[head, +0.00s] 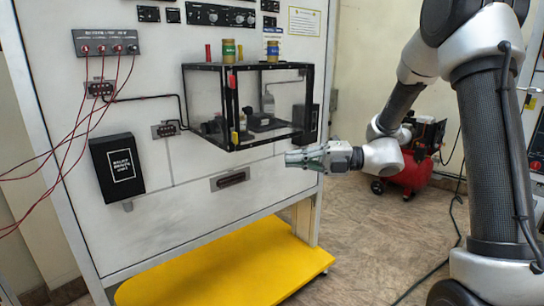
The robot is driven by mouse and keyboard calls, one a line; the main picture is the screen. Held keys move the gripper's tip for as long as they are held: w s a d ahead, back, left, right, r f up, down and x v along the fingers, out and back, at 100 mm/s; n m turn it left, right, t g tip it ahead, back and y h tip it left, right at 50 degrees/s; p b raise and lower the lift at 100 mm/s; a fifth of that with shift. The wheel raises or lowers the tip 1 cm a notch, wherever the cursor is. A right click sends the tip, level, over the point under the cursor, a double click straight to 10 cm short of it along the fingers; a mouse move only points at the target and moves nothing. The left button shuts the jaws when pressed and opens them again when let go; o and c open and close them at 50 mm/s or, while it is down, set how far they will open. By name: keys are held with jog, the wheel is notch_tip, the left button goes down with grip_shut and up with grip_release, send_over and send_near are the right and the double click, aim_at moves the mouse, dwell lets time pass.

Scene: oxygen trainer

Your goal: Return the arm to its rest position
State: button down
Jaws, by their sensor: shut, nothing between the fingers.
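My gripper (306,158) shows in the head view at the end of my arm, pointing left. It is shut and empty. It hovers in front of the right part of the trainer panel (160,215), below the right end of the clear box. My arm rises from the lower right, bends at the top and comes back down to the gripper. The gripper appears apart from the panel, though the exact gap is hard to tell.
The clear black-framed box (209,96) juts from the panel. A black unit (117,167) and red cables (71,160) are at left. A yellow base (215,270) extends below. A red compressor (410,175) stands behind my arm. The floor (365,245) at lower middle looks mostly clear, with a cable at right.

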jog(key=s+d+f+n+g+h, duration=0.2)
jog(key=s+d+f+n+h, duration=0.4)
jog(key=n, duration=0.6)
jog(key=s+d+f+n+g+h, duration=0.2)
jog(key=s+d+f+n+h, duration=0.3)
jog(key=s+n, duration=0.5)
jog(key=s+d+r+n+t+h, duration=0.3)
jog(key=d+r+n, duration=0.3)
jog(key=d+n, duration=0.1)
jog(key=s+d+r+n+t+h, duration=0.3)
jog(key=s+d+r+n+h, duration=0.1)
jog(key=d+r+n, duration=0.2)
jog(key=shift+d+r+n+t, duration=0.15)
jog(key=shift+d+n+t, duration=0.25)
jog(key=shift+d+n, duration=0.25)
jog(key=c, duration=2.2)
grip_release()
